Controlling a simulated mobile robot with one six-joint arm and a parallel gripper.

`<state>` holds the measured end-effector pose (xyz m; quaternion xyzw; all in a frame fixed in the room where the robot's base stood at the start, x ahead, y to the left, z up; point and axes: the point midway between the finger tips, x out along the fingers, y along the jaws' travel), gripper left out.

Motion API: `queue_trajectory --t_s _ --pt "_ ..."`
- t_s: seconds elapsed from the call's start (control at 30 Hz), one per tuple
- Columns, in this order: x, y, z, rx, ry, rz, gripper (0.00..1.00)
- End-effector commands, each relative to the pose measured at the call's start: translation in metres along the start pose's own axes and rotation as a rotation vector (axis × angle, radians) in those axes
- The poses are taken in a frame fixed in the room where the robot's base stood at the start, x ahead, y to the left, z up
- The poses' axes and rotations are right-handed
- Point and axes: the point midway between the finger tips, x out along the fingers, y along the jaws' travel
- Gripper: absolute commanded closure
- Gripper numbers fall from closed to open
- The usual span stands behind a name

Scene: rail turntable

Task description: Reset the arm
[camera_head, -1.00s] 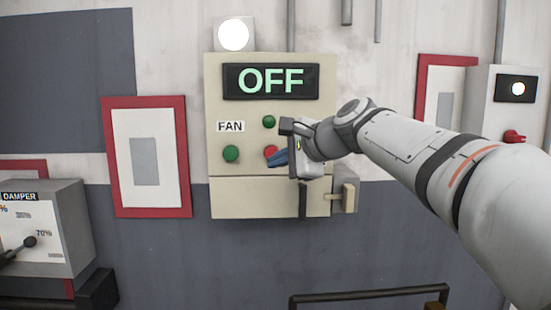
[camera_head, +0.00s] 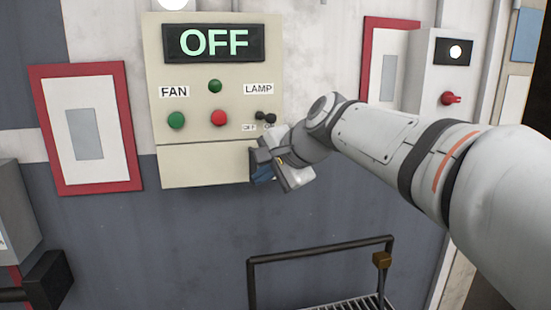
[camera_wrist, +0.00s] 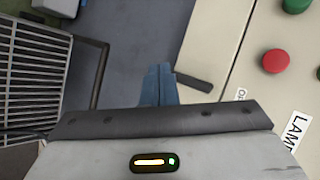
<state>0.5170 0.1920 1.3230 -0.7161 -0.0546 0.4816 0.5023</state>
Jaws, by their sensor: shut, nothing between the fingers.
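My gripper (camera_head: 262,172) is shut and empty, in front of the lower right corner of the beige control panel (camera_head: 200,135). In the wrist view its blue fingers (camera_wrist: 158,85) lie together with nothing between them. A dark bar (camera_wrist: 193,82) on the panel shows just beside the fingertips there. I cannot tell whether they touch. My arm reaches in from the right of the head view.
The panel has an OFF display (camera_head: 214,42), a red button (camera_head: 219,118), green button (camera_head: 176,120) and lamp switch (camera_head: 265,117). A dark railing (camera_head: 320,250) stands below. A grey box (camera_head: 440,75) with a red knob is at the right.

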Motion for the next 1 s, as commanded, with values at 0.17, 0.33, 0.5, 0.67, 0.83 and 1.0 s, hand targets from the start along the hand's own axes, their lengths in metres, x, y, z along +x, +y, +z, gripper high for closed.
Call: queue_trajectory --t_s 0.17,0.33,0.5,0.67,0.83,1.0 --pt "-0.018 0.121 -0.002 -0.245 0.05 0.238 1.0" --pt "-0.039 0.231 0.008 -0.471 0.023 0.461 1.0" --pt "-0.058 0.317 0.025 -0.65 -0.051 0.636 1.0" --pt "-0.068 0.359 0.036 -0.742 -0.106 0.72 1.0" --pt "-0.071 0.37 0.039 -0.766 -0.122 0.741 1.0" --pt "-0.071 0.369 0.039 -0.765 -0.122 0.74 1.0"
